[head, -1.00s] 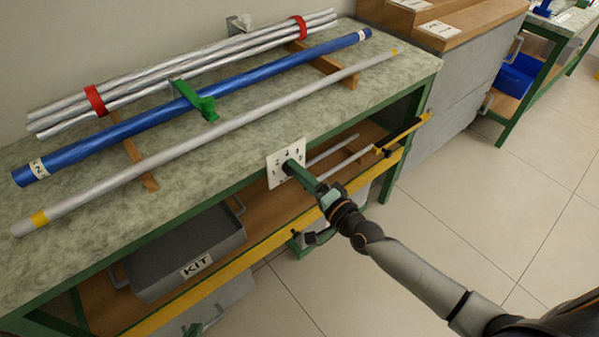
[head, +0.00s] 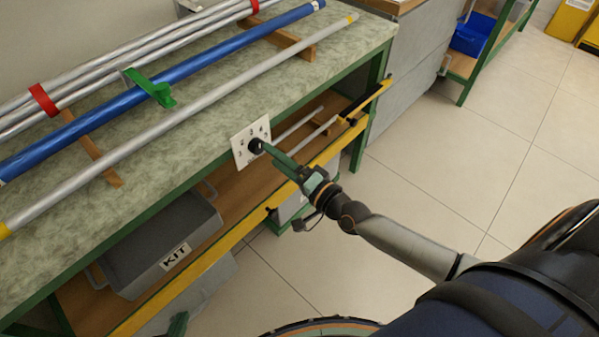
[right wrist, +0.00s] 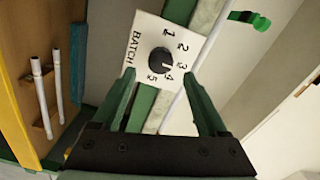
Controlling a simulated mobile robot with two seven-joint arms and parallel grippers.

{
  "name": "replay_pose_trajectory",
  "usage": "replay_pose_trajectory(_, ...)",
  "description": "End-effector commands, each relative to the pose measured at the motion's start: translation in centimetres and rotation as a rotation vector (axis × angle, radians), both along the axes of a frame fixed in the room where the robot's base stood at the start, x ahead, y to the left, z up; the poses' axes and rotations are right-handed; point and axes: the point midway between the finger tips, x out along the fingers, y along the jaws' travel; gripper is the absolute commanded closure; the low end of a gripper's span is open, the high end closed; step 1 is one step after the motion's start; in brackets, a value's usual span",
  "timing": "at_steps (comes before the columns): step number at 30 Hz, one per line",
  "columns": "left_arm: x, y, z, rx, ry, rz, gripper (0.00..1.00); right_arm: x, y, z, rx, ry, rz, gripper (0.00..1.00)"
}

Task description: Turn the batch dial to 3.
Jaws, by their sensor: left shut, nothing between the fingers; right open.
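The batch dial is a dark round knob (head: 256,146) on a white plate (head: 238,153) at the bench's front edge. In the right wrist view the knob (right wrist: 159,60) is ringed by the numbers 1 to 5 beside the word BATCH. A pale mark on the knob lies on the side of 3 and 4; I cannot tell exactly which it points at. My right gripper (head: 268,149) is at the dial, its green fingers open. In the right wrist view the fingertips (right wrist: 158,75) lie on either side of the knob, with nothing gripped.
A blue tube (head: 190,72), a silver rod (head: 200,103) and bundled silver rods (head: 120,62) lie on the bench top, with a green clip (head: 160,92). A grey KIT box (head: 150,245) stands on the shelf below, behind a yellow rail (head: 225,255). The floor in front is open.

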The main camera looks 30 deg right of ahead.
Motion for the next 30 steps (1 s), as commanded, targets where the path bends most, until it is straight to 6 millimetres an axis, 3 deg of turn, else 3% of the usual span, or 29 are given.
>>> replay_pose_trajectory(6, -0.1, -0.1, 0.2, -0.001, 0.003, -0.002, 1.0, -4.6, -1.6, -0.1, -0.002, 0.006, 0.003, 0.24)
replay_pose_trajectory(12, 0.0, -0.1, 0.4, -0.001, 0.0, -0.001, 1.0, -7.2, -2.6, 0.0, -0.001, 0.003, 0.001, 0.24)
replay_pose_trajectory(18, 0.1, -0.2, 0.5, -0.002, -0.002, -0.003, 1.0, -8.2, -2.9, 0.0, 0.0, 0.0, 0.001, 0.24)
replay_pose_trajectory(30, 0.1, -0.2, 0.4, -0.002, -0.002, -0.003, 1.0, -8.2, -2.9, 0.0, 0.001, 0.001, 0.001, 0.24)
